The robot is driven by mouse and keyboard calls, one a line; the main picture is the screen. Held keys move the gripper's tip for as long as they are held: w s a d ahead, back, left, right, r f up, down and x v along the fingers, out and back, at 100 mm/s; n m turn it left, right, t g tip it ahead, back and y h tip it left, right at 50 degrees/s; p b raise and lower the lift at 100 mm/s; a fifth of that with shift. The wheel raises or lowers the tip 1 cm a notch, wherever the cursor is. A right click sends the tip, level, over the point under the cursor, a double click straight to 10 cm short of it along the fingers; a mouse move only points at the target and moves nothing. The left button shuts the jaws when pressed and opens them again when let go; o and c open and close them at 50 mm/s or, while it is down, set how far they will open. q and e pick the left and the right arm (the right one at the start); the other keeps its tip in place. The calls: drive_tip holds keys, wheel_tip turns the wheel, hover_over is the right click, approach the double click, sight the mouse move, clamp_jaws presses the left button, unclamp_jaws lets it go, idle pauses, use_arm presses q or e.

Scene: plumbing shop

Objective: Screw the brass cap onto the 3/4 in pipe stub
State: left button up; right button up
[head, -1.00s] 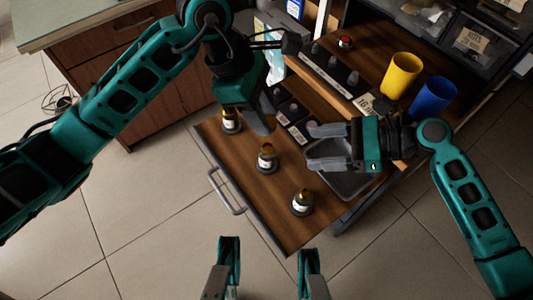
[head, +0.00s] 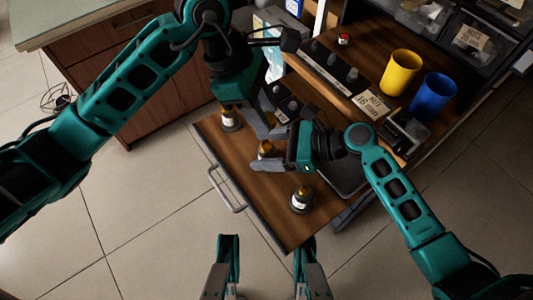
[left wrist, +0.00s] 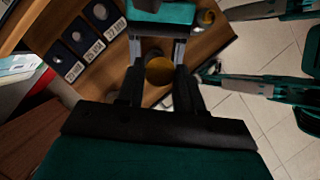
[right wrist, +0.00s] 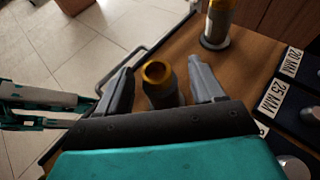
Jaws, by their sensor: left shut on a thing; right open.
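Three dark pipe stubs with white labels and brass tops stand on the wooden drawer board: a far one (head: 230,122), a middle one (head: 266,147) and a near one (head: 301,203). The label text is too small to read. My left gripper (head: 266,128) is shut on the rounded brass cap (left wrist: 159,71), held close to the middle stub; the head view hides the cap. My right gripper (head: 254,149) is open, its fingers on either side of the middle stub, which also shows between them in the right wrist view (right wrist: 160,92). I see gaps beside the stub there.
Size cards, among them 25 MM (right wrist: 268,98), lie beside the stubs. A grey metal tray (head: 345,178) is behind my right gripper. A yellow cup (head: 400,73) and a blue cup (head: 433,97) stand on the shelf. The drawer handle (head: 226,192) sticks out at the front.

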drive_tip(key=shift+c, duration=0.5)
clamp_jaws()
